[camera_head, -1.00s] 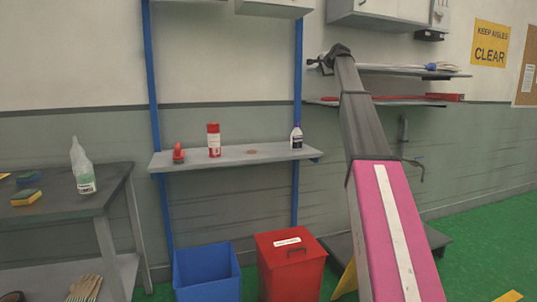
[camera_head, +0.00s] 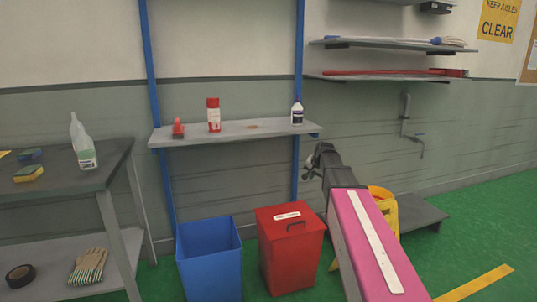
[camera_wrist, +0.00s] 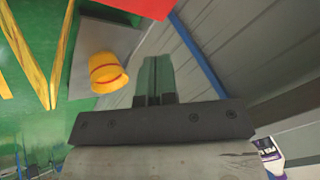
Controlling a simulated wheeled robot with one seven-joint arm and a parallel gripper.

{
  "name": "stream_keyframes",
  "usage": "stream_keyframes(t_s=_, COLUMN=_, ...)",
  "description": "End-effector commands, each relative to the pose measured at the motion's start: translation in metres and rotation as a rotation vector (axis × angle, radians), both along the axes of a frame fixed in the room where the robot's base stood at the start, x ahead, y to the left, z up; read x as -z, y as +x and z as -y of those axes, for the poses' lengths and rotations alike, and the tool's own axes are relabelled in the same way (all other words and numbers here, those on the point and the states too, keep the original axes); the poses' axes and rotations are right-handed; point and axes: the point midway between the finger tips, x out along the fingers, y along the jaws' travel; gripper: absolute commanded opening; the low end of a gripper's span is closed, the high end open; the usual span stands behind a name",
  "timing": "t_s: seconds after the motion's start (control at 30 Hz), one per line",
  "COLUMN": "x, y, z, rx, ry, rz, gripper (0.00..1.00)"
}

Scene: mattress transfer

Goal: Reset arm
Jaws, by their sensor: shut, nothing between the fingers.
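My gripper (camera_head: 313,160) is at the end of my pink and dark grey arm, in front of the green-grey wall, just right of the blue post and below the wall shelf. In the wrist view its two fingers (camera_wrist: 157,80) are together with nothing between them. It touches nothing that I can see.
A red bin (camera_head: 290,250), a blue bin (camera_head: 209,262) and a yellow bucket (camera_head: 383,208) stand below. A grey table (camera_head: 70,200) is at left. Green floor is open at right.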

Motion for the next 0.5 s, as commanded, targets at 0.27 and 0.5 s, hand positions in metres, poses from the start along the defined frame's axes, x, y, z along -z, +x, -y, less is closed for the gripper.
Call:
stream_keyframes(t_s=0.27, x=0.115, y=-0.122, z=-0.009, rx=-0.163, ry=-0.132, rz=-0.175, gripper=0.0)
stream_keyframes(t_s=0.5, x=0.185, y=-0.227, z=-0.012, rx=-0.316, ry=-0.227, rz=-0.323, gripper=0.0)
